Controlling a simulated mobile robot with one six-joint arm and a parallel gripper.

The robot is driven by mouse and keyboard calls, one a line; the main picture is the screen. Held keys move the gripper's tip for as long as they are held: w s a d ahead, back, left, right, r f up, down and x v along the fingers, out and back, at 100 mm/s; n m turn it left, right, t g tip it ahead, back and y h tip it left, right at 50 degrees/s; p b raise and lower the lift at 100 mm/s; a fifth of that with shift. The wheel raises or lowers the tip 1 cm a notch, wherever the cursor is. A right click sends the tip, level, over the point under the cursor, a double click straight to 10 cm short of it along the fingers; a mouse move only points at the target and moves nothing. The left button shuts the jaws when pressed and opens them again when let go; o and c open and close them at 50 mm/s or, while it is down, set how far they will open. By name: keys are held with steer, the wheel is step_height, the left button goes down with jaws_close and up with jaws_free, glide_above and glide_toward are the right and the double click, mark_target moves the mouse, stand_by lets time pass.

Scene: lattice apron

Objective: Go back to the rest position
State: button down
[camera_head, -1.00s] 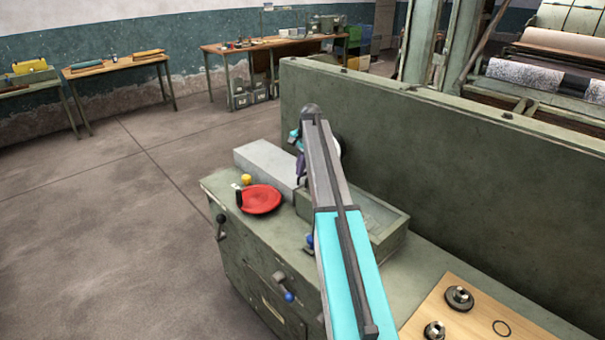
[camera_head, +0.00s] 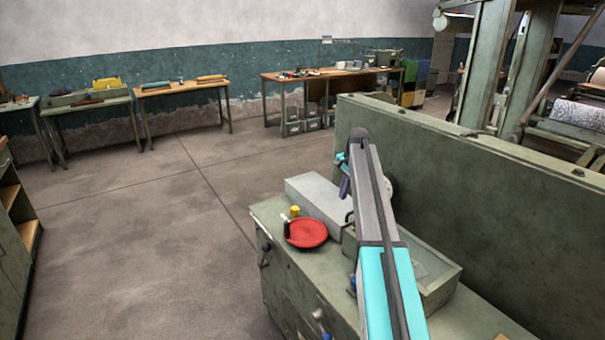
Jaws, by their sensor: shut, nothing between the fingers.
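My arm, grey and turquoise, reaches up from the bottom of the head view over the green cabinet (camera_head: 285,275). Its far end bends down behind the grey link, where a bit of turquoise and a dark part show on the left side. My gripper's fingers are hidden there, so I cannot see them.
A red round dish (camera_head: 306,233), a small yellow piece (camera_head: 295,211) and a grey block (camera_head: 322,204) are on the cabinet. An open green tray (camera_head: 441,291) lies right of my arm. A tall green panel (camera_head: 480,205) stands behind. Floor on the left is clear.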

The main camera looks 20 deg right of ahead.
steer(key=shift+r, duration=0.15)
steer(key=w+p+v, duration=0.2)
steer(key=p+v, duration=0.6)
steer(key=p, duration=0.1)
steer(key=shift+a+r, duration=0.2)
steer(key=shift+r, duration=0.35)
steer(key=shift+s+r+p, duration=0.1)
steer(key=shift+r+p, duration=0.4)
steer(key=shift+p, duration=0.1)
